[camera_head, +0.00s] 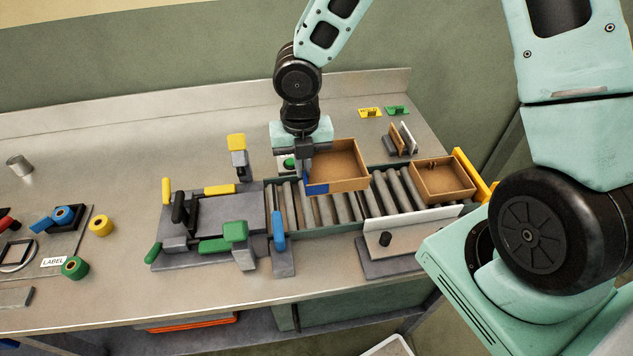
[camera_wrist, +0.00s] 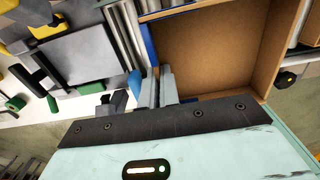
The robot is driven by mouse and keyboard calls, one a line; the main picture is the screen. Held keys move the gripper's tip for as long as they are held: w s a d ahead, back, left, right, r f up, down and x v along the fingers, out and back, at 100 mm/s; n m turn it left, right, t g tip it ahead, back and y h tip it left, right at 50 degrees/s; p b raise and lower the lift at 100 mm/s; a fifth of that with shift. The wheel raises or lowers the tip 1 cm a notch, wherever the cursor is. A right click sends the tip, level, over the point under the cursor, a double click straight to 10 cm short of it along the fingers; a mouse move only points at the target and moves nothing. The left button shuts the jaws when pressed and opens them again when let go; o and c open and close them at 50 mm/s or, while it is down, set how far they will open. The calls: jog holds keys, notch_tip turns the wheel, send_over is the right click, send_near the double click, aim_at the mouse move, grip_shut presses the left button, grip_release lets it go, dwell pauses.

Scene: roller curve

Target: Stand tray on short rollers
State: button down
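A brown open tray (camera_head: 345,164) with a blue corner is over the middle of the roller track; it also fills the upper right of the wrist view (camera_wrist: 210,50). My gripper (camera_head: 307,168) points down at the tray's left wall. In the wrist view my two fingers (camera_wrist: 160,88) are close together with the blue-edged wall between them, so they look shut on it. The metal rollers (camera_head: 291,206) show left of and below the tray. I cannot tell whether the tray touches them. The tray looks empty.
A second, smaller-looking brown tray (camera_head: 443,180) sits at the track's right end, by a yellow bar (camera_head: 474,176). A white upright plate (camera_head: 412,222) lines the near side. A grey fixture with coloured handles (camera_head: 205,220) stands left. A blue handle (camera_head: 279,228) rises near the track.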

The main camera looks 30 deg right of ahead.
send_over(304, 204)
notch_tip(304, 204, down, 6)
jog(key=shift+f+b, duration=0.4)
jog(key=shift+f, duration=1.6)
jog(key=c, duration=2.1)
grip_release()
jog(key=shift+s+f, duration=0.1)
jog(key=shift+f, duration=0.05)
jog(key=o, duration=0.5)
jog(key=shift+c, duration=0.2)
